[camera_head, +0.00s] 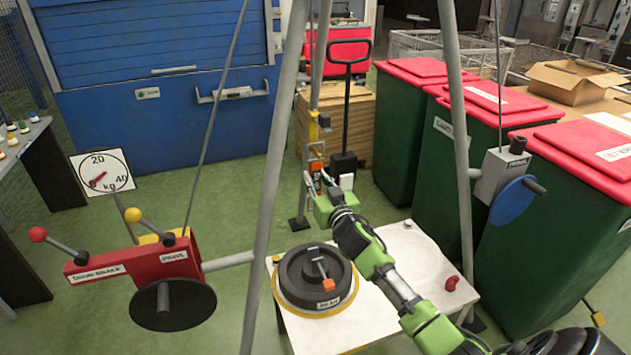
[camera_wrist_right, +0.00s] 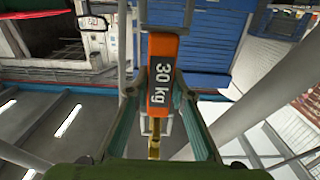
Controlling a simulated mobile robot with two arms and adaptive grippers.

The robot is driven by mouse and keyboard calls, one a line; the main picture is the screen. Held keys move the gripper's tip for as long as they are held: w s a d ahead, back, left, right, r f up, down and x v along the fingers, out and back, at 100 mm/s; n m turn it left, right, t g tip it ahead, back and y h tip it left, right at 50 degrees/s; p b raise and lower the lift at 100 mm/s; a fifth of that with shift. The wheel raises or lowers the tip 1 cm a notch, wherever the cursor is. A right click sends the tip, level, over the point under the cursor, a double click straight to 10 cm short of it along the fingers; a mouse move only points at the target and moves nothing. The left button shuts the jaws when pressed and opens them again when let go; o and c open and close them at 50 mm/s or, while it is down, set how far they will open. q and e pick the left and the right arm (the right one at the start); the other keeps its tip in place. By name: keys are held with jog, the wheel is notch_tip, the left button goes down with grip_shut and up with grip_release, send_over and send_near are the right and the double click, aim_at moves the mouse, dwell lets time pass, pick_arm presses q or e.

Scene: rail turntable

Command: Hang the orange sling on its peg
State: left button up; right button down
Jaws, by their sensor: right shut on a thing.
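My right gripper (camera_head: 322,192) is raised above the white table between the tripod legs. In the right wrist view its two green fingers (camera_wrist_right: 164,110) close on an orange piece marked 30 kg (camera_wrist_right: 162,72), which I take to be the orange sling. In the head view a small orange part (camera_head: 315,166) shows at the fingertips, beside a hanging grey and yellow fitting (camera_head: 325,125). The rest of the sling is hidden or too small to make out. I cannot clearly pick out its peg. My left gripper is not in view.
A black round weight (camera_head: 316,278) with an orange-ended handle stands on the white table (camera_head: 415,240). A red hook-like piece (camera_head: 451,283) lies at the right. Grey tripod legs (camera_head: 268,190) flank my arm. Red lever box (camera_head: 130,262) left; green bins (camera_head: 405,120) right.

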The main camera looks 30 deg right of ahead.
jog(key=shift+r, duration=0.2)
jog(key=shift+p+v, duration=0.6)
jog(key=shift+v, duration=0.9)
jog(key=p+v, duration=0.1)
jog(key=v, duration=0.5)
jog(key=shift+p, duration=0.4)
